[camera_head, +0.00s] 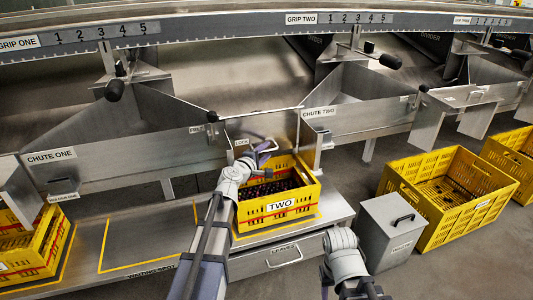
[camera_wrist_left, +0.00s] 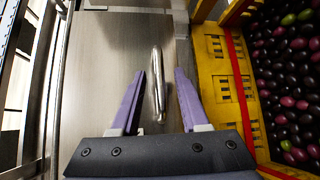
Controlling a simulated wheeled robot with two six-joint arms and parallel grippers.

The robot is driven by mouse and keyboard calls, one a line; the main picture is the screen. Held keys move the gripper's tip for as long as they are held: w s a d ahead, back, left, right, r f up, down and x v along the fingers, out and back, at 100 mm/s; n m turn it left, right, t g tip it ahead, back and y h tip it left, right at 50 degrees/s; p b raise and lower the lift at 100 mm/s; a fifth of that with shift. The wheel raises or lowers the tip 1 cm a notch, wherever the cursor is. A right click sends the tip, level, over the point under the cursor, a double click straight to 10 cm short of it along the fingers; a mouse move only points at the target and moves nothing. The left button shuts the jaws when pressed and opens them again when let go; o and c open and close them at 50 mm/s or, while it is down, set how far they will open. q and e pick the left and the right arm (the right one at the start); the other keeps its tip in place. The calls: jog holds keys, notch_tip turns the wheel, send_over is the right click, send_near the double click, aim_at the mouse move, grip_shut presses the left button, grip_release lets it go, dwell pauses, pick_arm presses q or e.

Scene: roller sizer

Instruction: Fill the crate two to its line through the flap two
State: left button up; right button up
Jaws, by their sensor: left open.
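Crate two (camera_head: 285,207) is a yellow crate with a red stripe, standing under chute two (camera_head: 352,122). Dark purple and green round fruit (camera_wrist_left: 290,85) lies in it. The crate's yellow wall (camera_wrist_left: 217,75) and red stripe show at the right in the left wrist view; I cannot tell the fill level against the line. The flap two (camera_head: 272,124) is a grey metal plate at the chute's mouth, partly behind my left gripper (camera_head: 264,155). In the wrist view, my left gripper (camera_wrist_left: 157,72) is open, its purple fingers either side of a slim metal bar (camera_wrist_left: 158,85).
Chute one (camera_head: 90,165) and another yellow crate (camera_head: 35,245) are at the left. A grey lidded bin (camera_head: 388,235) and large yellow crates (camera_head: 445,200) stand at the right. A yellow-outlined spot (camera_head: 150,240) on the bench is empty.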

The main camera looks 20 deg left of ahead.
pick_arm(q)
jog(key=shift+w+d, duration=0.1)
jog(key=shift+w, duration=0.4)
grip_shut()
jog(key=shift+s, duration=0.1)
dwell(1.0)
